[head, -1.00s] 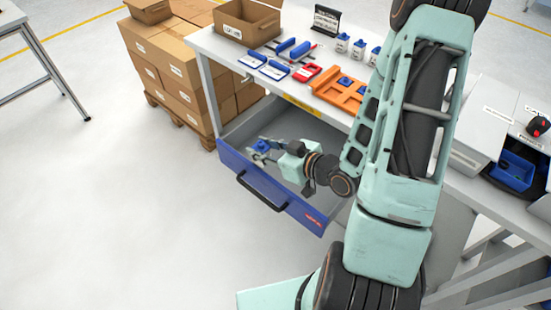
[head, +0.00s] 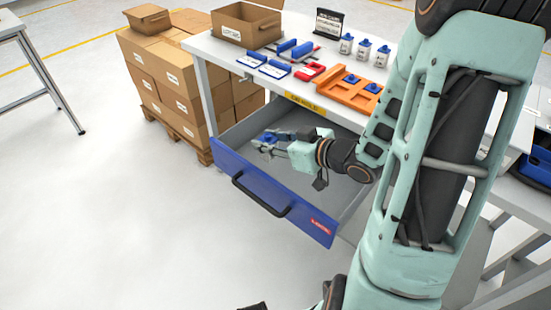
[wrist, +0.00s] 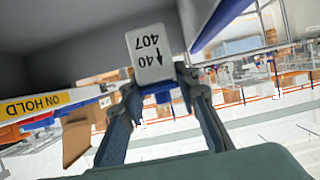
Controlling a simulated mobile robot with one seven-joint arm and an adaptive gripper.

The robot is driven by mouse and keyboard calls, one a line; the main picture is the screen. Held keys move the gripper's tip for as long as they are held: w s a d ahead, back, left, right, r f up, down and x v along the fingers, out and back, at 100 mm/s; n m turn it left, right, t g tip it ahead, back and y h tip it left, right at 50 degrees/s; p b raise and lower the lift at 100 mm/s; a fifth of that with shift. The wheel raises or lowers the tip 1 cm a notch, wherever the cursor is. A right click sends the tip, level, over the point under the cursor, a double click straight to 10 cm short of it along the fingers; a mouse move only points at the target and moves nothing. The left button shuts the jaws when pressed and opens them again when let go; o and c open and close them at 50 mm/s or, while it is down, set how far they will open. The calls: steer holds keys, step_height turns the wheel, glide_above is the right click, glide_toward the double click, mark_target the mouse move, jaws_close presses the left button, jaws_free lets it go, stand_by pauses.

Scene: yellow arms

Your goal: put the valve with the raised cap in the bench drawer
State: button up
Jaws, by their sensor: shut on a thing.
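My gripper (head: 266,145) is at the bench drawer (head: 240,182), over its inside. In the wrist view my gripper (wrist: 161,84) is shut on a valve with a white labelled block (wrist: 150,55) and a blue part (wrist: 163,96) between the fingertips. In the head view the valve (head: 269,136) is a small blue patch at the fingers; its cap cannot be made out. The drawer is pulled out, with a blue front and a black handle. Whether the valve touches the drawer floor cannot be told.
The bench top above the drawer holds an orange tray (head: 352,97), several white bottles with blue tops, blue and red parts and an open carton (head: 246,25). Stacked boxes (head: 165,80) stand left of the bench. The floor in front of the drawer is clear.

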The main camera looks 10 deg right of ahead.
steer(key=w+f, duration=0.1)
steer(key=w+d+f, duration=0.1)
steer(key=f, duration=0.1)
steer(key=w+d+f+b, duration=0.1)
steer(key=shift+d+f, duration=0.25)
steer(key=shift+f, duration=0.1)
steer(key=shift+w+d+f+b, duration=0.15)
steer(key=shift+f+b, duration=0.45)
steer(key=shift+f, duration=1.1)
steer(key=shift+f, duration=0.15)
steer(key=o, duration=1.2)
steer(key=shift+c, duration=0.2)
steer(key=shift+r, duration=0.3)
steer(key=p+v, duration=0.1)
steer(key=v, duration=0.6)
steer(key=shift+s+d+p, duration=0.1)
steer(key=shift+s+p, duration=0.15)
steer(key=shift+p, duration=0.05)
